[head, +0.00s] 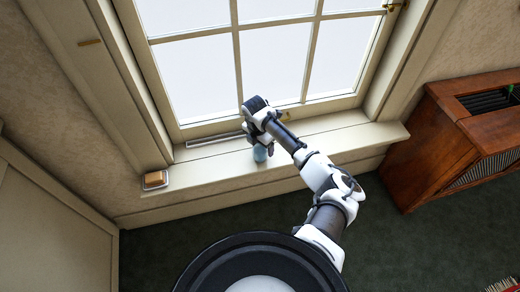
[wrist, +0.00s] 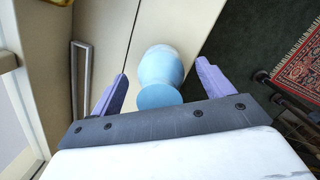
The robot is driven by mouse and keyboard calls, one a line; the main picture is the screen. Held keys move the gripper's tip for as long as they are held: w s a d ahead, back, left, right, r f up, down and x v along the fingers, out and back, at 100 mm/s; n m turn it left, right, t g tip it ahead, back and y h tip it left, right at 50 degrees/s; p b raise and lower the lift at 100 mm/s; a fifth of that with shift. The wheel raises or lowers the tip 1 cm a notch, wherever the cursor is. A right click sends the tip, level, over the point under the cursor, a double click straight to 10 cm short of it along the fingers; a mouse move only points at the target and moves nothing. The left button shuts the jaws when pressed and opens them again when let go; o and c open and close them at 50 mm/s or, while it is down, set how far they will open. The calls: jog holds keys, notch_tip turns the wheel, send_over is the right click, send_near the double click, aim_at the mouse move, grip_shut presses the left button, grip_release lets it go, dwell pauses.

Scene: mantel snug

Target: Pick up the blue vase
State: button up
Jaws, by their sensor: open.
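The blue vase (head: 260,154) stands on the window sill in the head view, partly hidden by my gripper and wrist above it. In the wrist view the pale blue vase (wrist: 160,72) lies between the two purple fingers. My gripper (wrist: 158,90) is open, with a finger on each side of the vase and a visible gap to each. My gripper (head: 261,143) is over the sill in the head view, its fingers hard to make out there.
The window sill (head: 215,171) is narrow, with the window right behind it. A small tan and white object (head: 155,180) sits at its left end. A wooden cabinet (head: 450,135) stands at the right. A patterned red rug (wrist: 300,62) lies on the dark green floor.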

jog(key=shift+c, duration=0.4)
jog(key=c, duration=1.1)
